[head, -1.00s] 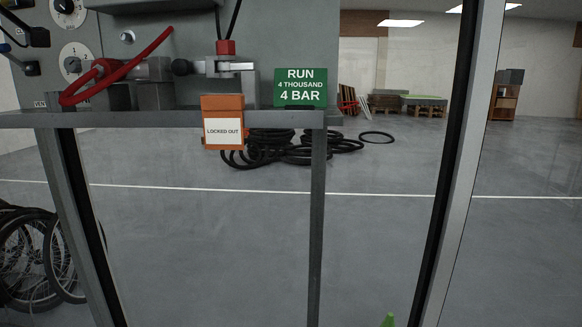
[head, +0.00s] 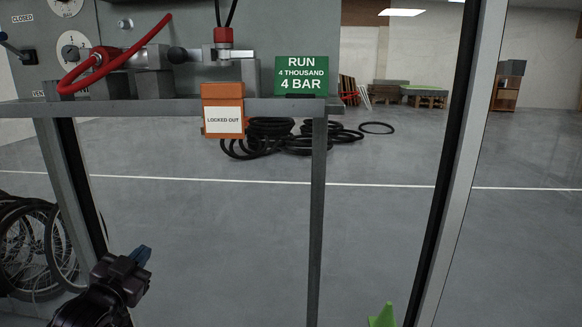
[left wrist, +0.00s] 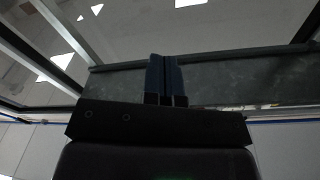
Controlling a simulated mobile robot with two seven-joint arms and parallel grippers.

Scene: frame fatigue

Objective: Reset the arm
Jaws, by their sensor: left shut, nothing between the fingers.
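My left gripper (head: 143,255) is at the lower left of the head view, its blue fingers together and empty. It is in front of the bench frame, below the shelf and apart from the controls. In the left wrist view the blue fingers (left wrist: 166,75) are side by side with nothing between them. My right gripper is in neither view.
A dark post (head: 445,170) stands right. Wheels (head: 35,245) stand left; black tyres (head: 290,140) lie behind.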

